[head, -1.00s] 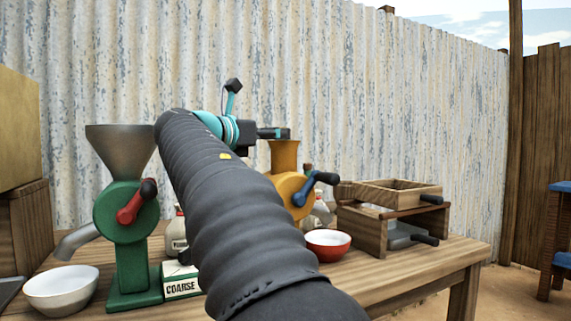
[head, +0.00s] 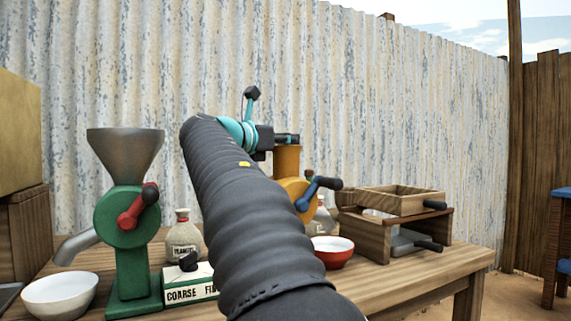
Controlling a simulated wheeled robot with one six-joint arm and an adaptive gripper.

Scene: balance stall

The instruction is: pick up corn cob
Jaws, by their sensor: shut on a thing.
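No corn cob shows in this view. My gripper (head: 288,138) is small and dark at the end of my arm, just above the mouth of the orange mill (head: 287,163). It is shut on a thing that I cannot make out. My arm hides part of the orange mill and the middle of the table.
A green mill (head: 127,215) with a grey hopper and red crank stands left. A white bowl (head: 60,296), a COARSE FINE box (head: 190,291) and a labelled bottle (head: 183,240) are nearby. A red bowl (head: 332,257) and a wooden sieve stand (head: 372,238) stand right.

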